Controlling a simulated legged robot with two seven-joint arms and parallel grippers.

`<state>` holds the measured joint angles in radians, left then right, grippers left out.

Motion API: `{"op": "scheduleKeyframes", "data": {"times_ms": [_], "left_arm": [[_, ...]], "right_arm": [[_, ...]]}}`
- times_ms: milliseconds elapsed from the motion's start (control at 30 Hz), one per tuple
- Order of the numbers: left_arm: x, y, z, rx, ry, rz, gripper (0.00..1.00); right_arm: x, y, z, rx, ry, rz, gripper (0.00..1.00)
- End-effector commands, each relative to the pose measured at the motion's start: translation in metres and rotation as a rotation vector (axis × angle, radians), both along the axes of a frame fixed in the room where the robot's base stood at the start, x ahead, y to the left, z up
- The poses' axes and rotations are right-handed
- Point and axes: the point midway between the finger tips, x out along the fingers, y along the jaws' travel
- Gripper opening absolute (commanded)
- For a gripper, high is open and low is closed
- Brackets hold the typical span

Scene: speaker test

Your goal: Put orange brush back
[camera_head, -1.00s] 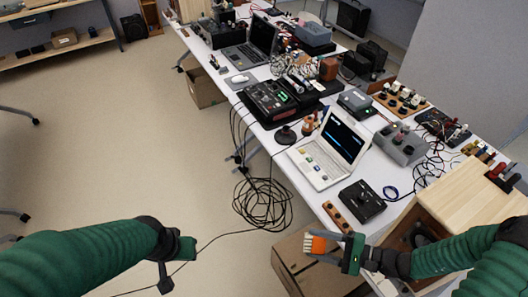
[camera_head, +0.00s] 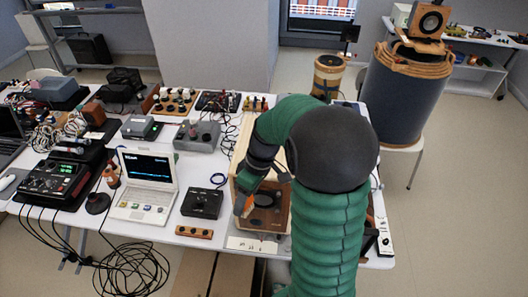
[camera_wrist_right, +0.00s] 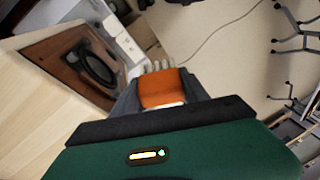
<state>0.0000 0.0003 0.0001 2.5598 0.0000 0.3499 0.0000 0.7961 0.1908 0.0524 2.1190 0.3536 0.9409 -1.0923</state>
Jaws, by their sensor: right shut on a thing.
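The orange brush (camera_wrist_right: 162,88) with pale bristles is between the dark fingers of my right gripper (camera_wrist_right: 160,94), which is shut on it. In the head view a small bit of the orange brush (camera_head: 248,206) shows beside the right gripper (camera_head: 243,198), by the front of the wooden speaker box (camera_head: 279,219). My green arm covers much of the box. In the wrist view the box (camera_wrist_right: 30,95) is at left with its dark round cone, and the brush is to its right; touching cannot be told. My left gripper is out of view.
The white table holds a small white laptop (camera_head: 147,191), a black control box (camera_head: 202,203), a grey box (camera_head: 197,135) and a wooden strip (camera_head: 194,232). Black cables (camera_head: 135,268) hang off its front. A large cylinder (camera_head: 406,90) stands behind at right. Floor at right is clear.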

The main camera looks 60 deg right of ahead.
Motion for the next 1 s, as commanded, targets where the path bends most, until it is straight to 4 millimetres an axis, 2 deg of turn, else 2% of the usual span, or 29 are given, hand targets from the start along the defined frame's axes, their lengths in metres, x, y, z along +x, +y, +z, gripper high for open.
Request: {"op": "scheduleKeyframes", "data": {"times_ms": [33,200,367,467,800,900,1000], "left_arm": [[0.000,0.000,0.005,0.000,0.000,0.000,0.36],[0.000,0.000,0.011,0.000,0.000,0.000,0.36],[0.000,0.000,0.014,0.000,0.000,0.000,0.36],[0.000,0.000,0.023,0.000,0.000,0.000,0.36],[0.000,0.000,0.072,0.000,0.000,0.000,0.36],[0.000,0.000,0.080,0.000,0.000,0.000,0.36],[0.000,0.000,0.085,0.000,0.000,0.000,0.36]], "right_arm": [[-0.009,-0.013,0.020,-0.052,-0.062,0.057,0.14],[-0.031,-0.041,0.061,-0.144,-0.216,0.229,0.14],[-0.039,-0.053,0.080,-0.168,-0.277,0.296,0.14],[-0.030,-0.067,0.082,-0.167,-0.281,0.305,0.14],[0.034,-0.153,0.074,-0.165,-0.281,0.304,0.14],[0.046,-0.171,0.070,-0.166,-0.281,0.303,0.14],[0.052,-0.178,0.065,-0.166,-0.280,0.303,0.14]]}}
